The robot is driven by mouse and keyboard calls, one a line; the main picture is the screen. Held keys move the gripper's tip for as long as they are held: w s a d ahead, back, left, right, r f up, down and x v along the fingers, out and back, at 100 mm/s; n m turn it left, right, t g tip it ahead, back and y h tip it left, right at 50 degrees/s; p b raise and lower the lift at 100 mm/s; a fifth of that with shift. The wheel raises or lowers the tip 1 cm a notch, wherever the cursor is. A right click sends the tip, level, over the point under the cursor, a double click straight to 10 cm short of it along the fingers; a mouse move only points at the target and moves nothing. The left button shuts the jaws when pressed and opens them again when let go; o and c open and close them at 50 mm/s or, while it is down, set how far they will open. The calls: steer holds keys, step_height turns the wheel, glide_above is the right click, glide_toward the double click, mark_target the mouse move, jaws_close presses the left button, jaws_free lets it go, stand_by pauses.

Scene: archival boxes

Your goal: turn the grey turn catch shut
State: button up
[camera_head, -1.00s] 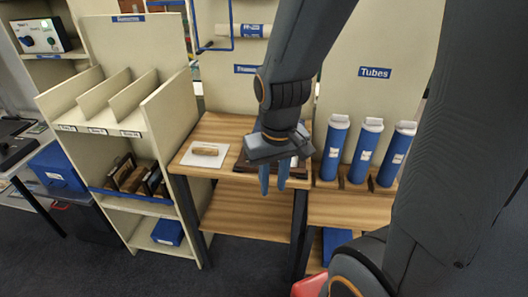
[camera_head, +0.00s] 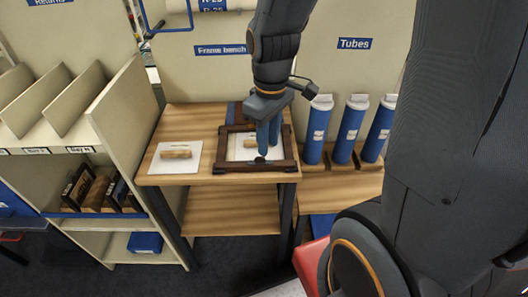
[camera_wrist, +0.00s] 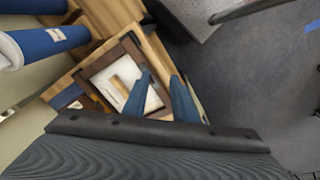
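A dark brown wooden frame (camera_head: 228,165) with a white panel (camera_head: 238,148) inside lies flat on the frame bench (camera_head: 195,118). It also shows in the wrist view (camera_wrist: 95,72). My gripper (camera_head: 268,152) points down over the right part of the frame, hiding some of the panel. A small dark round piece (camera_head: 260,160) shows by the fingertips at the frame's front. I cannot tell whether it is the grey turn catch, or which way the catch points.
A white sheet with a wooden block (camera_head: 176,154) lies left of the frame. Several blue tubes (camera_head: 350,130) stand in wooden holders to the right. A cream shelf unit (camera_head: 125,115) stands at the left, and a red object (camera_head: 310,262) is low in front.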

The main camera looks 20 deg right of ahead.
mark_target(260, 157)
steer(key=w+n, duration=0.1)
steer(key=n, duration=0.1)
steer(key=w+f+n, duration=0.1)
steer(key=w+n, duration=0.1)
steer(key=n, duration=0.1)
steer(key=w+n, duration=0.2)
steer(key=shift+a+f+n+g, duration=0.2)
steer(key=shift+a+n+g, duration=0.05)
steer(key=shift+n+g, duration=0.05)
steer(key=shift+f, duration=3.95)
jaws_close()
